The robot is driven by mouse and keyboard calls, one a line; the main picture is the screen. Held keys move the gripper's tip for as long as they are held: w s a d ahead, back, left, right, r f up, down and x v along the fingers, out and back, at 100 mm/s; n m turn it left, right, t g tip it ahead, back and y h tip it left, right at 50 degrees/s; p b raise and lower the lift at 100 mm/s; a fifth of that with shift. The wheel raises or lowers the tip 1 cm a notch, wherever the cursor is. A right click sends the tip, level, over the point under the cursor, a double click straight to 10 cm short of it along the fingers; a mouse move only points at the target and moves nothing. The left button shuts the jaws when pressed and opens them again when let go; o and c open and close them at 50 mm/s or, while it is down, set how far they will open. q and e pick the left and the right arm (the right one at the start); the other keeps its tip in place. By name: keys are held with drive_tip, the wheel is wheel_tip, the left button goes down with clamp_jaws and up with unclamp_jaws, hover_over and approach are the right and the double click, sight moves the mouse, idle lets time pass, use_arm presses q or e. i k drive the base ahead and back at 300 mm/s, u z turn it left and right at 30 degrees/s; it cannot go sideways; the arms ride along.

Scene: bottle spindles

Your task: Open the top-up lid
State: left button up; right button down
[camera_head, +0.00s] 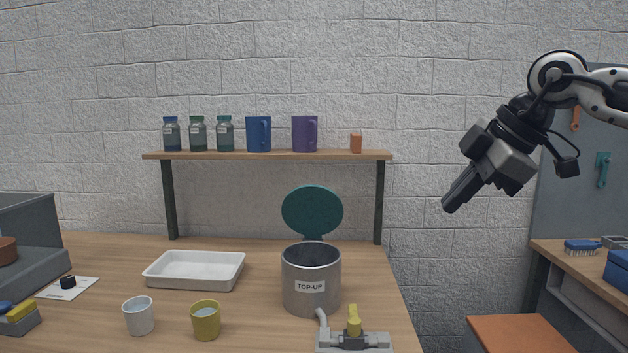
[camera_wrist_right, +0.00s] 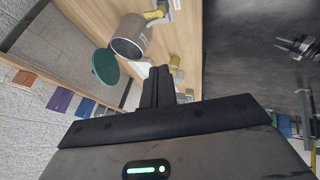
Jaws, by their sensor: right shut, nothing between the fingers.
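The grey metal pot labelled TOP-UP (camera_head: 311,287) stands on the table near its right side. Its round teal lid (camera_head: 312,211) stands raised at the back of the rim, and the pot's mouth is open. In the right wrist view the pot (camera_wrist_right: 131,37) and the lid (camera_wrist_right: 105,66) show the same open state. My right gripper (camera_head: 451,204) is shut and empty, in the air to the right of and above the pot, well apart from it. Its closed fingers (camera_wrist_right: 158,84) also show in the wrist view. My left gripper is not in view.
A valve with a yellow handle (camera_head: 354,322) sits at the pot's front right. A white tray (camera_head: 195,285), a white cup (camera_head: 139,316) and a yellow cup (camera_head: 206,320) stand to the left. A shelf (camera_head: 267,155) with jars and mugs is behind. Air around my right gripper is free.

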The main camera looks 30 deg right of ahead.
sight(310, 211)
drive_tip(key=i, duration=1.25)
